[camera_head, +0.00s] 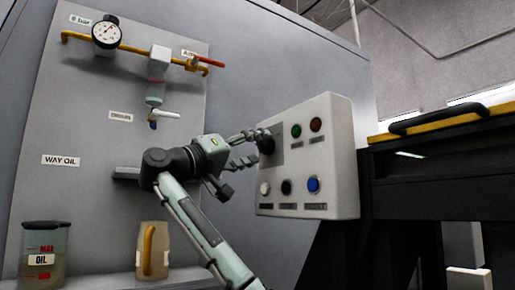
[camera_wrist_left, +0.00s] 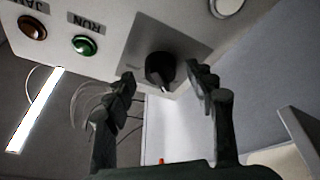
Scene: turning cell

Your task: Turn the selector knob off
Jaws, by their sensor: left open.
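The selector knob (camera_head: 266,144) is a black rotary knob on a grey plate at the upper left of a pale control box (camera_head: 343,150). In the left wrist view the knob (camera_wrist_left: 160,68) sits between and just beyond the fingertips, with a pale pointer mark toward the bottom of the picture. My left gripper (camera_head: 258,149) is open in front of the knob, one finger above and one below it in the head view. The fingers (camera_wrist_left: 163,88) show a gap on both sides of the knob in the wrist view. My right gripper is not in view.
The box also carries a green lamp (camera_head: 296,131), a brown-orange lamp (camera_head: 316,125), and white, black and blue (camera_head: 313,185) buttons below. Left are a gauge (camera_head: 107,32), an oil container (camera_head: 45,252) and a jug (camera_head: 153,250). A dark bench with a yellow edge stands right.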

